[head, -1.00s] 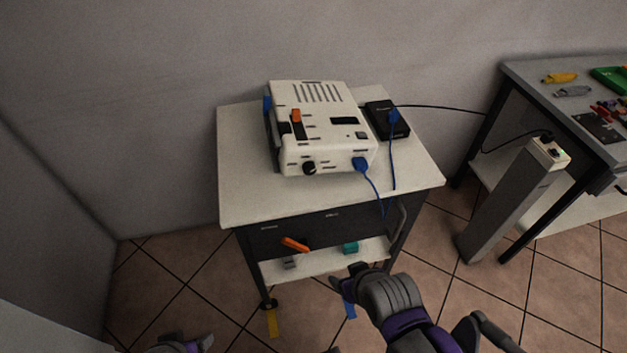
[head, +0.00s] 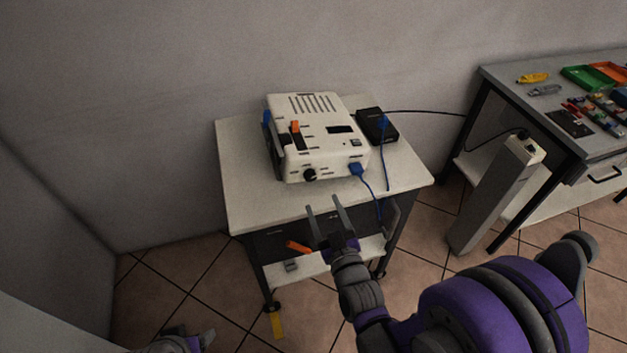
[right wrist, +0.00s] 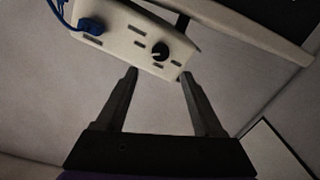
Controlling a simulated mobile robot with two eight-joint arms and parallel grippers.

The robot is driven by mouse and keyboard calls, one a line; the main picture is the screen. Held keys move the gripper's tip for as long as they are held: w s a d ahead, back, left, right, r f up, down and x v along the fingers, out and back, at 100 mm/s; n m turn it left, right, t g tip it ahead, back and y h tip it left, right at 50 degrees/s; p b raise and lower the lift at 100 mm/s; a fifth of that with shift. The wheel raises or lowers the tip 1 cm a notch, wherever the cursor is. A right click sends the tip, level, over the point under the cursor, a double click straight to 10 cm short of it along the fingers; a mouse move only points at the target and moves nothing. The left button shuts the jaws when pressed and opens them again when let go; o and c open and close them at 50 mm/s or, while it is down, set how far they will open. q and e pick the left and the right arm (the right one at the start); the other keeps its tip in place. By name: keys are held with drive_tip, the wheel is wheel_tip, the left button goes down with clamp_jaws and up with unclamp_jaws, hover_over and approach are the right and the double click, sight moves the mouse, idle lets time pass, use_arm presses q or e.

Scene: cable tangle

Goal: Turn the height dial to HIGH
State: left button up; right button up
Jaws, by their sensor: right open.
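The height dial is most likely the round black knob (head: 309,175) on the front face of the white machine (head: 345,162); its label is too small to read. The knob also shows in the right wrist view (right wrist: 160,50), just beyond and between the fingertips, with a light pointer mark. My right gripper (head: 326,204) is open and empty, in front of the machine near the cart's front edge, apart from the knob. It also shows in the right wrist view (right wrist: 159,73). My left gripper (head: 190,343) is partly in view at the bottom left, and its jaws are unclear.
The machine stands on a white-topped cart (head: 255,205). A blue plug (head: 356,169) with a hanging cable sits right of the knob. A black box (head: 378,126) with another blue cable is behind it. A power strip post (head: 492,200) and workbench (head: 520,95) stand right.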

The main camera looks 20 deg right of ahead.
sight(311, 177)
drive_tip(key=w, duration=0.9)
drive_tip(key=shift+a+p, duration=0.15)
drive_tip(key=shift+p, duration=0.2)
clamp_jaws()
